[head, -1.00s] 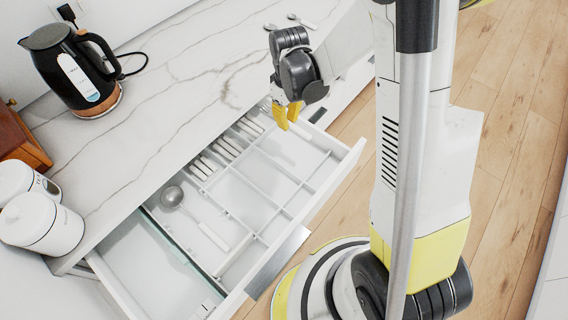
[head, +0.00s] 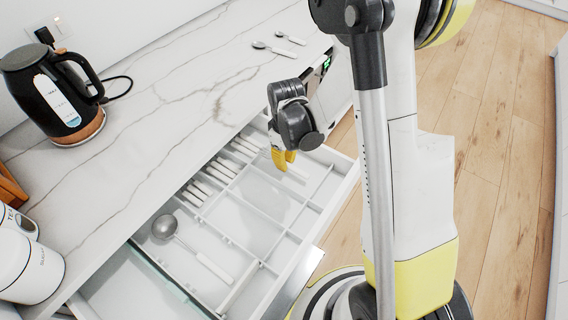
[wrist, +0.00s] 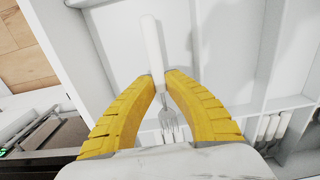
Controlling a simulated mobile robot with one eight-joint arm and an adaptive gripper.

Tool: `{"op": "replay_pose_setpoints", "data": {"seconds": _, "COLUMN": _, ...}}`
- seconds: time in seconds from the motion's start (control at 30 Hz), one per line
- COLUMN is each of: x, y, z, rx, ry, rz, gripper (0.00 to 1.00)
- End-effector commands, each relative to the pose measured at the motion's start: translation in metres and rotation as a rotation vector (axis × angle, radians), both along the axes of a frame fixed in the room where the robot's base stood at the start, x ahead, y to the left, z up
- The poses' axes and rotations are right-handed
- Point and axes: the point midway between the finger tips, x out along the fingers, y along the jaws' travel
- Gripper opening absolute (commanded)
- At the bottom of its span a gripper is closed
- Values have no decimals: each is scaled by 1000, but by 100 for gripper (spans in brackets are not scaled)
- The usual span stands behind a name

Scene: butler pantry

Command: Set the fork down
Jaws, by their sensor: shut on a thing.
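The fork has a white handle and metal tines. In the wrist view the fork (wrist: 152,45) lies lengthwise between my yellow fingertips, its tines (wrist: 171,127) pointing toward my palm. My gripper (wrist: 160,82) is shut on it near the neck. In the head view my gripper (head: 283,161) hangs over the far right part of the open drawer (head: 335,215). The fork's handle (head: 298,173) shows beside the fingers there. I cannot tell whether the fork touches the drawer floor.
Several white-handled utensils (head: 222,170) lie in the drawer's back compartments, and a ladle (head: 165,228) lies farther left. Other divided compartments are empty. A kettle (head: 55,95) and two spoons (head: 275,48) are on the marble counter (head: 180,90). White canisters (head: 28,265) stand at left.

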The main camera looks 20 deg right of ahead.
Motion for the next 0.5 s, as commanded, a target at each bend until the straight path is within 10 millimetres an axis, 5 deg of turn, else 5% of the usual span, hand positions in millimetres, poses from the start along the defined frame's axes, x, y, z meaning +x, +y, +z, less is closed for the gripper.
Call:
{"op": "replay_pose_setpoints", "data": {"seconds": 0.37, "x": 0, "y": 0, "z": -7, "rx": 0, "ry": 0, "rz": 0, "gripper": 0}}
{"op": "replay_pose_setpoints", "data": {"seconds": 0.4, "x": 0, "y": 0, "z": -5, "rx": 0, "ry": 0, "rz": 0, "gripper": 26}}
{"op": "replay_pose_setpoints", "data": {"seconds": 0.5, "x": 0, "y": 0, "z": -5, "rx": 0, "ry": 0, "rz": 0, "gripper": 32}}
